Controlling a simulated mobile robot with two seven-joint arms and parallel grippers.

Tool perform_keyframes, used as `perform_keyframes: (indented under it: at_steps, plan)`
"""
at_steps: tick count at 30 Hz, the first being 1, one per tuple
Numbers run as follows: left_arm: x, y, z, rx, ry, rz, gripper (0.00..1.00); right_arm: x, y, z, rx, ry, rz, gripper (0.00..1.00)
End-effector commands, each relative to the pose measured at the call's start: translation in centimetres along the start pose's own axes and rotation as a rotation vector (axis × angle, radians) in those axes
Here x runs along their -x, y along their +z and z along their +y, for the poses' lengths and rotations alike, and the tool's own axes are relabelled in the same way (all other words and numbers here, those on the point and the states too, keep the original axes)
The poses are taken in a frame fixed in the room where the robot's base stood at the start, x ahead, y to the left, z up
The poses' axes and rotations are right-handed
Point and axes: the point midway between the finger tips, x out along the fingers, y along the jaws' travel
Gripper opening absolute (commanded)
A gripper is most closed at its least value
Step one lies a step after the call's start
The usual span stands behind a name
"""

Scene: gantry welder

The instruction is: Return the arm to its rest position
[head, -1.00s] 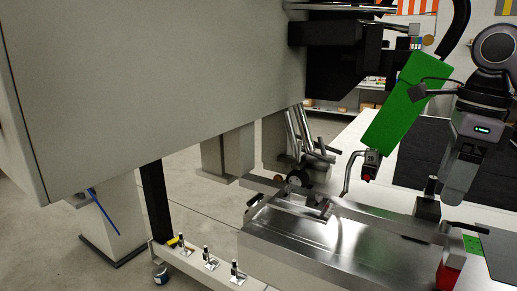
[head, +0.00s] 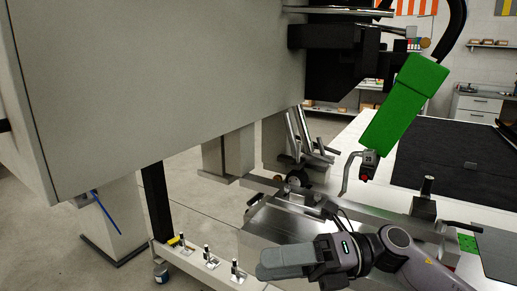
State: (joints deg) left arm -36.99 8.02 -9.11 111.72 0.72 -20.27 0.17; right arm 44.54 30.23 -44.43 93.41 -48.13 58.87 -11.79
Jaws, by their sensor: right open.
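My right arm (head: 405,258) comes in from the lower right. Its grey right gripper (head: 268,262) points left, in front of the shiny metal fixture (head: 280,222). The gripper is open, and nothing shows between its fingers, which overlap in this view. The arm and gripper hide the front part of the fixture. My left gripper is out of view.
A large grey machine housing (head: 160,80) fills the upper left. A green welding head (head: 405,105) hangs with its bent torch (head: 347,172) above the fixture. Several small clamps (head: 210,256) line the front rail. The dark mat (head: 460,160) at right is clear.

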Motion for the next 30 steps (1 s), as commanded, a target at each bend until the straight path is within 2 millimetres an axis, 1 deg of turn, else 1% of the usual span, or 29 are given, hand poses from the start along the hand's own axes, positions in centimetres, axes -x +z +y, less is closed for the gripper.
perform_keyframes:
  at_steps: [1, 3, 7, 10, 13, 17, 18, 20, 21, 23, 24, 26, 27, 29, 30]
  plan:
    - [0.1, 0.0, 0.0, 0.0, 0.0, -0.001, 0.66, -0.4, -0.2, -0.2, -0.07, 0.055, -0.078, 0.7]
    - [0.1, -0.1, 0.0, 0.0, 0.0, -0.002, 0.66, -0.5, 0.1, -0.4, -0.168, 0.123, -0.194, 0.7]
    - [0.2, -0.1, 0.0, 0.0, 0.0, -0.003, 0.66, 0.3, 0.3, -1.7, -0.364, 0.23, -0.414, 0.7]
    - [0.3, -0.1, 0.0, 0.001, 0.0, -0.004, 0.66, 1.6, 0.2, -3.3, -0.527, 0.297, -0.586, 0.7]
    - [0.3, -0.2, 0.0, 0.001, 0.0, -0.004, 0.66, 3.4, -0.6, -5.6, -0.699, 0.351, -0.759, 0.7]
    - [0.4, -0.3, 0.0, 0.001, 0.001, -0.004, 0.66, 6.1, -2.8, -9.2, -0.933, 0.4, -0.987, 0.7]
    - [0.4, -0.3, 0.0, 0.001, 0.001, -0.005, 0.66, 7.0, -3.8, -10.4, -1.007, 0.41, -1.057, 0.7]
    - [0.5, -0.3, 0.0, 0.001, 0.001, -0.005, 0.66, 8.3, -5.7, -12.2, -1.119, 0.422, -1.161, 0.7]
    - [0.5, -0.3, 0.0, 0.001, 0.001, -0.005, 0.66, 9.2, -7.1, -13.4, -1.194, 0.427, -1.232, 0.7]
    - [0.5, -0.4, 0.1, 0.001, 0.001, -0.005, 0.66, 10.5, -9.6, -15.2, -1.308, 0.431, -1.336, 0.7]
    - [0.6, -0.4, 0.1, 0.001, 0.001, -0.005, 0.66, 11.3, -11.4, -16.3, -1.384, 0.432, -1.406, 0.7]
    - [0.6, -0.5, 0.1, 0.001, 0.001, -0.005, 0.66, 12.4, -14.4, -17.8, -1.499, 0.428, -1.51, 0.7]
    - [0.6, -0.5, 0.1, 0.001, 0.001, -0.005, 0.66, 13.0, -16.6, -18.6, -1.573, 0.424, -1.576, 0.7]
    - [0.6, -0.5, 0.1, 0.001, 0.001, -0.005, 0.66, 13.9, -19.8, -19.7, -1.678, 0.414, -1.671, 0.7]
    - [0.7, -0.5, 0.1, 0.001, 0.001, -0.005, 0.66, 14.3, -21.9, -20.2, -1.743, 0.405, -1.728, 0.7]
